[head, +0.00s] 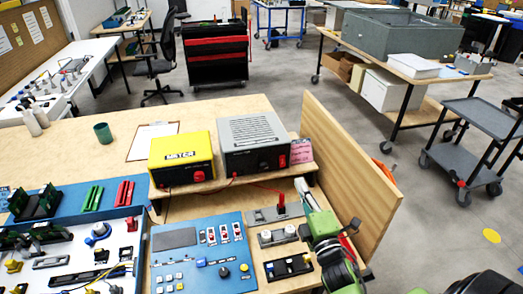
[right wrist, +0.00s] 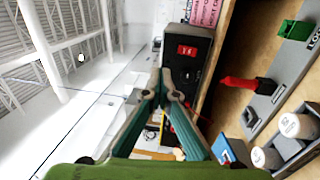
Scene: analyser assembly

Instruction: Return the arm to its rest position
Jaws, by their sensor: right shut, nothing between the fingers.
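My right gripper (head: 303,190) shows at the right end of the workbench, its green arm coming up from the bottom. It is in the air near the wooden side panel (head: 345,170). In the right wrist view the two fingers of the right gripper (right wrist: 166,82) come together at their tips with nothing between them. Behind the tips is the grey power supply (head: 253,143) with its red switch (right wrist: 187,50). The red plug (head: 281,203) stands upright on a grey block, to the left of the gripper and apart from it. My left gripper is not in view.
The yellow meter (head: 181,159) stands on the raised shelf. A blue control panel (head: 203,255) and a black switch block (head: 289,267) lie below. The wooden panel borders the bench at right; open floor (head: 430,225) lies beyond.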

